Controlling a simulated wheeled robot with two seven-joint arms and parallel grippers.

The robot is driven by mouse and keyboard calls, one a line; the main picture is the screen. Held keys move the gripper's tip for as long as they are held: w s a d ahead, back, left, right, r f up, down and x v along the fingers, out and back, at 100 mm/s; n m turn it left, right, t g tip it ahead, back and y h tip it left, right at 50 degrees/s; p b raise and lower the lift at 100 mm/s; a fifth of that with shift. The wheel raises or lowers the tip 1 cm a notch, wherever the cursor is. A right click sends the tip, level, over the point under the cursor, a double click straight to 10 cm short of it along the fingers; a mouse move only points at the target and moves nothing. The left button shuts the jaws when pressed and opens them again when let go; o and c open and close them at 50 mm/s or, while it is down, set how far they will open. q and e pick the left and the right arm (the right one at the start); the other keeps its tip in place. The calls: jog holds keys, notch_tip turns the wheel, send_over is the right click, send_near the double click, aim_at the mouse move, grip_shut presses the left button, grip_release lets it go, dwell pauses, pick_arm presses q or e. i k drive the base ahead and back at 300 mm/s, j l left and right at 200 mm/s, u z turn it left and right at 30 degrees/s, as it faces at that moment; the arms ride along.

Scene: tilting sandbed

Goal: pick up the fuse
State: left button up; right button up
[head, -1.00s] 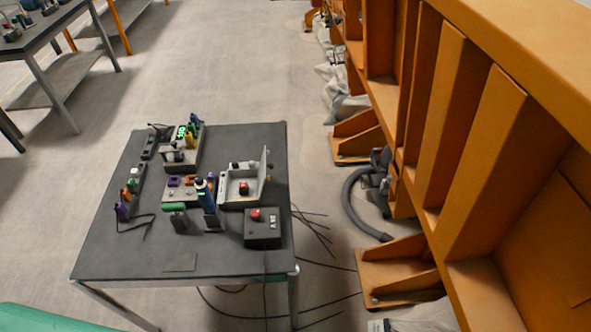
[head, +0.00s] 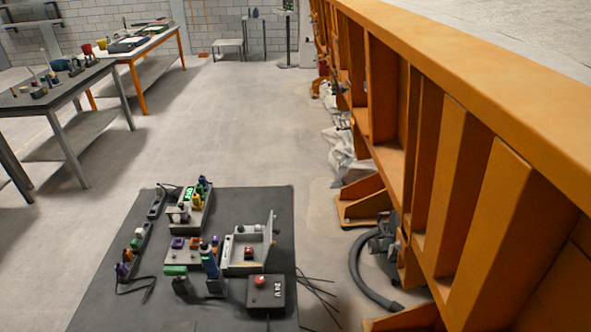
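I cannot make out for certain which small part is the fuse. Several small coloured parts sit on a dark table (head: 110,290) in the lower middle of the head view. A grey open box (head: 232,262) with a raised lid stands at the right of the group and holds a small red part (head: 249,253). A grey block (head: 180,256) with purple and orange parts lies left of it. A blue-topped tool (head: 209,262) and a green-topped one (head: 176,270) stand in front. Neither of my grippers is in view.
A black box (head: 266,293) with a red button stands at the table's right front. A long orange ribbed wall (head: 440,170) runs along the right, with a grey hose (head: 362,275) on the floor beside it. Other tables (head: 70,95) stand at the left. The floor (head: 240,120) between is clear.

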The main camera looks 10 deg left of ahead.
aim_at(249, 250)
jog(key=i+u, duration=0.2)
jog(key=u, duration=0.2)
jog(key=i+l+u, duration=0.2)
jog(key=u, duration=0.2)
